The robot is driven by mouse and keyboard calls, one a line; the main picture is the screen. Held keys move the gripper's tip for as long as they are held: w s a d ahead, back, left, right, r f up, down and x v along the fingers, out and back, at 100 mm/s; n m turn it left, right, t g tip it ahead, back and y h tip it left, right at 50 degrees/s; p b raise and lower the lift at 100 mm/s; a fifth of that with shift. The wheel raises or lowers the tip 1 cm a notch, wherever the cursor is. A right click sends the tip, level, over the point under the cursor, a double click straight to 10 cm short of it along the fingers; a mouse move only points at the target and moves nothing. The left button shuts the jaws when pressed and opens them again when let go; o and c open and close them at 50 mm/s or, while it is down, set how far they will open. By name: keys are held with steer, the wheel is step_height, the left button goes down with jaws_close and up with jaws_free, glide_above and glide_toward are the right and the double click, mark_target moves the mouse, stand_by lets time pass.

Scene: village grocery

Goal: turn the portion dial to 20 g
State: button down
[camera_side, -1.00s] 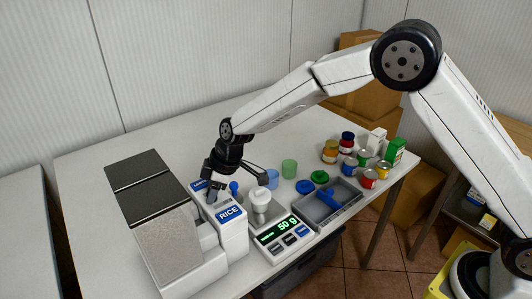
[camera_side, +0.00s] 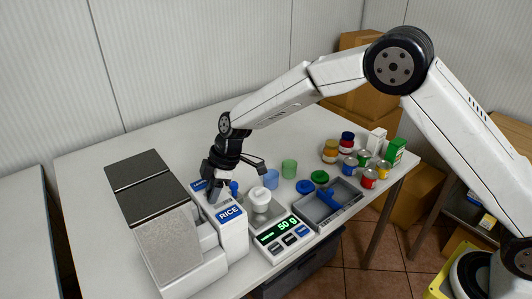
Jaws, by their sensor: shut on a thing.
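The white rice dispenser (camera_side: 234,232) with blue RICE labels stands at the front left of the table. My gripper (camera_side: 214,196) points down onto its top and is shut there on the portion dial, which the fingers hide almost wholly. The dial's marks cannot be read. The scale's display (camera_side: 278,230), in front to the right of the dispenser, reads 50 g in green. A blue knob (camera_side: 234,188) shows just right of my fingers.
A white funnel-like piece (camera_side: 260,199) stands right of the dispenser. A grey tray (camera_side: 343,208) holds a blue tool. Blue (camera_side: 271,179) and green (camera_side: 289,168) cups stand behind. Several cans and jars (camera_side: 364,158) are at the right. A grey bulk bin (camera_side: 165,225) is at the left.

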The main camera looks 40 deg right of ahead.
steer(key=shift+c, duration=1.8)
jaws_free()
steer(key=shift+d+f, duration=0.1)
steer(key=shift+d+r, duration=0.15)
steer(key=shift+r, duration=0.45)
steer(key=v, duration=0.6)
steer(key=shift+r, duration=0.3)
steer(key=shift+s+d, duration=0.2)
steer(key=shift+d, duration=0.05)
steer(key=s+d+f+m+h, duration=0.1)
steer(key=s+d+m+h, duration=0.1)
steer(key=s+d+m, duration=0.5)
steer(key=s+d+f+m+t+h, duration=0.1)
steer(key=s+d+f+m+h, duration=0.1)
steer(key=s+d+m, duration=0.5)
steer(key=s+d, duration=0.5)
steer(key=s, duration=0.4)
steer(key=shift+s+d+f+m, duration=0.25)
steer(key=shift+s+d+m, duration=0.1)
steer(key=shift+s+m, duration=0.05)
